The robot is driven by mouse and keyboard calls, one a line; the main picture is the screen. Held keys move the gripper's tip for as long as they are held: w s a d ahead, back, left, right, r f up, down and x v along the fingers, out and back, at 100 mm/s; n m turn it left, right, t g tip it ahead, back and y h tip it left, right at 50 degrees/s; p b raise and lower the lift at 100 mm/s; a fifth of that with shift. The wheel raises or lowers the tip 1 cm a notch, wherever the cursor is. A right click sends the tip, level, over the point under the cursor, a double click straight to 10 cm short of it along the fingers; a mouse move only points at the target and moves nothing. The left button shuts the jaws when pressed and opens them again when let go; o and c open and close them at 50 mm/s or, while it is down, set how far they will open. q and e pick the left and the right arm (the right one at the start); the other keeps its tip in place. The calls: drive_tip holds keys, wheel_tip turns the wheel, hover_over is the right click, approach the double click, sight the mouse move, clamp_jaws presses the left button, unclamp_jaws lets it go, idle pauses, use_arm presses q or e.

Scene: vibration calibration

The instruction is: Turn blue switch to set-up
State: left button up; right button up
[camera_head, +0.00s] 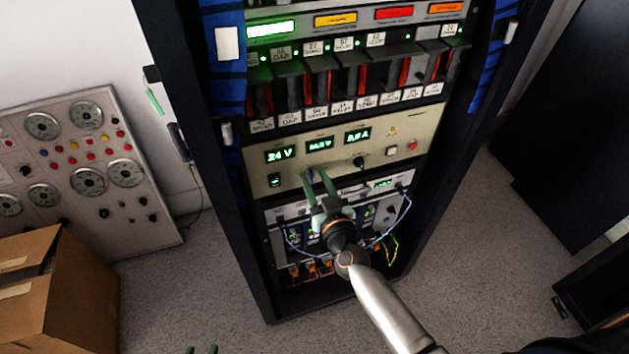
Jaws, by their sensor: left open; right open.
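The equipment rack (262,240) stands in the middle of the view. On its beige panel (425,133), green displays read about 24 V on the left, with two more to the right. My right gripper (314,175) is open, its green fingers pointing up at the lower part of this panel. A small bluish spot shows between the fingertips. It may be the blue switch, but the fingers partly hide it, and its setting and any contact cannot be told. My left gripper (202,350) is at the bottom edge, with only its two green fingertips in view, apart and empty.
A dark knob (360,161) and a red button (412,146) sit right of the gripper. Blue and yellow cables (391,248) hang below. A gauge panel (75,150) and cardboard box (65,300) stand left.

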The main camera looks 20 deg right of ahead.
drive_tip(key=shift+w, duration=0.15)
clamp_jaws()
idle(0.6)
